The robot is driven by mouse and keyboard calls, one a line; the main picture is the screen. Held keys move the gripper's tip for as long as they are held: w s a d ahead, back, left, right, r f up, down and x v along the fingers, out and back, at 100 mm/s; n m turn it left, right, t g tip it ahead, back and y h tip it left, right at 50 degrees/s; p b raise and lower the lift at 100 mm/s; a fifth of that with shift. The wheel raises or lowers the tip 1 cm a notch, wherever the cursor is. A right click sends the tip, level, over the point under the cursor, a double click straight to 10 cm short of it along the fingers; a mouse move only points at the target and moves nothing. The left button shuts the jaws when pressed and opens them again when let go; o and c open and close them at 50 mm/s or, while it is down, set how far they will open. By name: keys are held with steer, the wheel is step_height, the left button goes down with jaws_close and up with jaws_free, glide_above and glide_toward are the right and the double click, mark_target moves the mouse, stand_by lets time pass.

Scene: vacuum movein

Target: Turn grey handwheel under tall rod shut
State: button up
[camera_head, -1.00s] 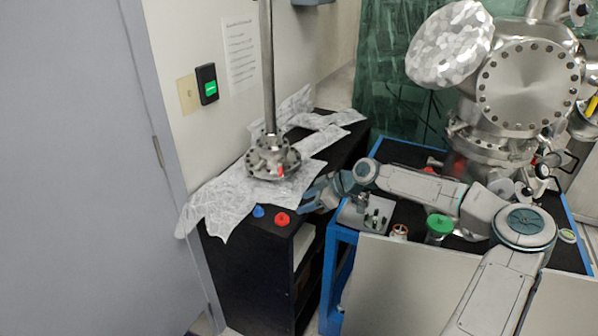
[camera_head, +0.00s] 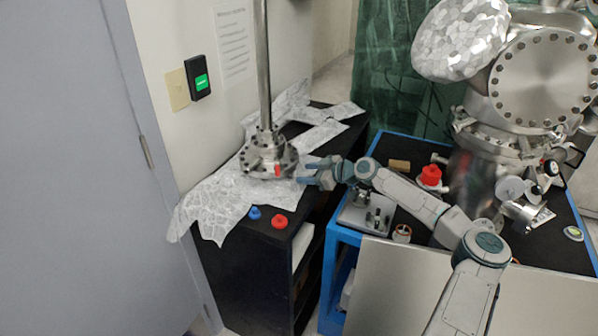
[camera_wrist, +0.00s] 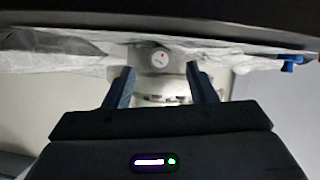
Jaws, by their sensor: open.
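The tall rod (camera_head: 262,65) rises from a round metal flange (camera_head: 267,147) on the paper-covered black cabinet. Low on its near side are small fittings and a red tag (camera_head: 277,170); the grey handwheel cannot be picked out clearly in the head view.
Crumpled foil-like paper (camera_head: 222,200) lies under the flange. A blue cap (camera_head: 254,212) and a red cap (camera_head: 279,222) sit at the cabinet's front. The wall is close behind the rod. On the right, a blue-framed cart (camera_head: 340,236) carries the steel chamber (camera_head: 540,80).

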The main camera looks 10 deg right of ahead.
mark_target(295, 174)
steer(key=shift+x, duration=1.95)
steer(key=c, duration=1)
steer(key=shift+o, duration=0.2)
steer(key=shift+f+b, duration=0.1)
steer(key=shift+b, duration=0.2)
steer(key=shift+d+f+m+g+b, duration=0.1)
steer(key=shift+m+g+b, duration=0.4)
steer(key=shift+m+b, duration=0.5)
steer(key=shift+w+m+g+y+b, duration=0.1)
steer(key=shift+m+g+y+b, duration=0.75)
steer(key=shift+b, duration=0.6)
steer(key=shift+m, duration=0.35)
